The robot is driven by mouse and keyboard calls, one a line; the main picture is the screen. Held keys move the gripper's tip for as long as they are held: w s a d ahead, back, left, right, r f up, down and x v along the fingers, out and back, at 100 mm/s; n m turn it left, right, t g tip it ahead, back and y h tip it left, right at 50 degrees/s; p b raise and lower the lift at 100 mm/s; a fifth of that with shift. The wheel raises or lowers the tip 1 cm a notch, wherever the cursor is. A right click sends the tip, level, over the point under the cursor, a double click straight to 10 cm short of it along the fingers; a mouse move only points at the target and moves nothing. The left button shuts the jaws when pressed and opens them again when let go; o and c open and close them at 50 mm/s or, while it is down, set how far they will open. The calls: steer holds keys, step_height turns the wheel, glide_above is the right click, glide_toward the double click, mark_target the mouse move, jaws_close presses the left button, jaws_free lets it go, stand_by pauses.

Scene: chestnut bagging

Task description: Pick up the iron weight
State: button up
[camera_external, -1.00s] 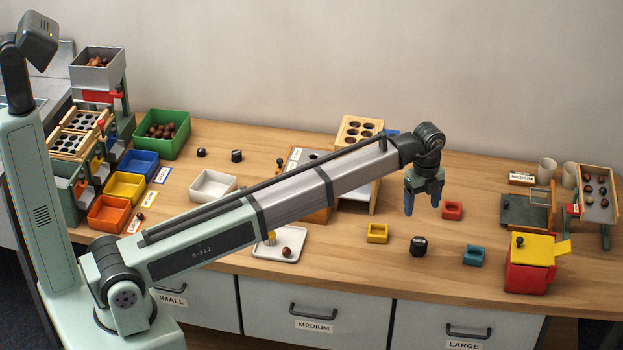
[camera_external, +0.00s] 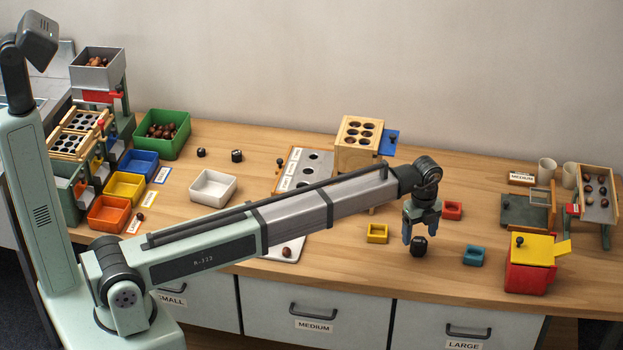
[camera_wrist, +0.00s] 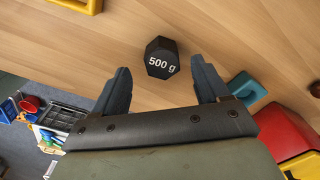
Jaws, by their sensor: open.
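My gripper (camera_external: 421,235) is open and empty, low over the table at the weight. In the wrist view its two blue fingers (camera_wrist: 160,75) are apart, and the weight appears between and just beyond their tips. I cannot tell whether a finger touches it.
A small yellow tray (camera_external: 377,234) lies left of the weight, a red one (camera_external: 452,211) behind right, a teal one (camera_external: 474,256) to the right. A red box with a yellow lid (camera_external: 530,278) stands further right. Two more black weights (camera_external: 237,156) sit at the back left.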

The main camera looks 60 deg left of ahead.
mark_target(420, 242)
steer(key=shift+w+d+f, duration=0.1)
steer(key=shift+w+f, duration=0.05)
steer(key=shift+f, duration=1.8)
steer(key=shift+c, duration=0.4)
jaws_close()
